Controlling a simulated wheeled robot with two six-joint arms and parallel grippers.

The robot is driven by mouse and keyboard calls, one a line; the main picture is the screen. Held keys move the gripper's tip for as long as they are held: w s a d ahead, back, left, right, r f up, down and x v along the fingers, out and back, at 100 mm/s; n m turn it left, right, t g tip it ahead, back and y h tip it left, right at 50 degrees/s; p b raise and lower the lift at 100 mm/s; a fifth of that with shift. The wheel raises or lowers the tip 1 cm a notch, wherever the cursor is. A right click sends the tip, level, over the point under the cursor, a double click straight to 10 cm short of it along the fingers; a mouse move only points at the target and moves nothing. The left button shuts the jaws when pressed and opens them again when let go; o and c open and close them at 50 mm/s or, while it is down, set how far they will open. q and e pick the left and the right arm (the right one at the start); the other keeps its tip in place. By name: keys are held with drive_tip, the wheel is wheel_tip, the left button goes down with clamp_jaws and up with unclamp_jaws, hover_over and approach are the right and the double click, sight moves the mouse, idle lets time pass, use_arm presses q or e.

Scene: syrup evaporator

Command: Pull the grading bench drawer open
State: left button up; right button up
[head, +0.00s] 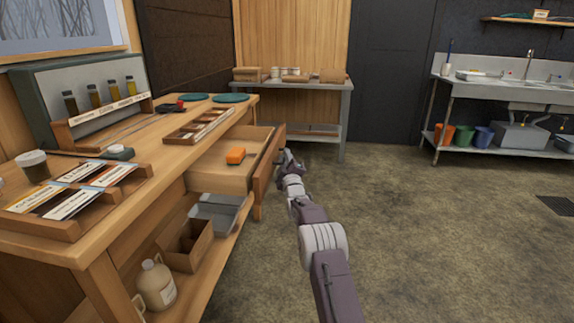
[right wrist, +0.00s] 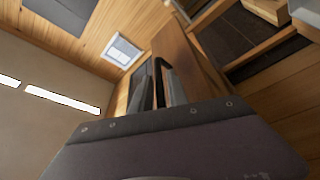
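The grading bench (head: 150,205) stands on the left in the head view. Its drawer (head: 222,178) is pulled well out, with an orange block (head: 235,155) inside. My right gripper (head: 284,160) is at the outer face of the drawer front (head: 262,175). In the right wrist view the two dark fingers (right wrist: 160,90) are close together beside the wooden drawer front (right wrist: 183,65). My left gripper is out of view.
The bench top holds a sample tray (head: 75,195), a cup (head: 33,165) and a rack of bottles (head: 100,112). A jug (head: 156,285) and box (head: 186,245) sit on the lower shelf. The floor (head: 430,240) to the right is clear. A back table (head: 347,105) stands beyond the drawer.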

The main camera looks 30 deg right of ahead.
drive_tip(key=b+v, duration=0.4)
drive_tip(key=v, duration=0.4)
drive_tip(key=shift+s, duration=0.35)
drive_tip(key=shift+a+f, duration=0.1)
drive_tip(key=shift+a, duration=0.05)
